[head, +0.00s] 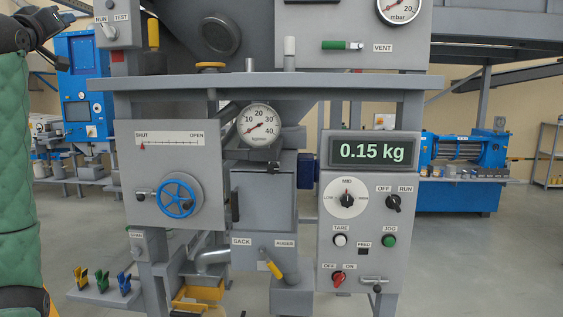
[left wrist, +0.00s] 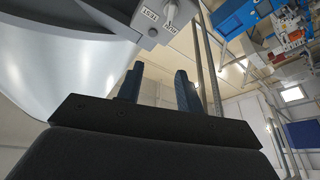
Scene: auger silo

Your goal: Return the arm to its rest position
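My left arm, in a green quilted sleeve, rises along the left edge of the head view. Its dark left gripper (head: 58,18) is at the top left, beside the small RUN/TEST switch box (head: 112,24). In the left wrist view the two fingers of the left gripper (left wrist: 158,84) stand apart with a clear gap and nothing between them. The RUN/TEST box (left wrist: 152,18) shows upside down beyond the fingertips, apart from them. My right gripper is in neither view.
The grey silo frame fills the middle, with a shelf edge (head: 270,82), a blue handwheel (head: 176,198), a display reading 0.15 kg (head: 374,150) and a yellow-handled lever (head: 272,267). Coloured clips (head: 102,281) sit low left. Open floor (head: 480,260) lies to the right.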

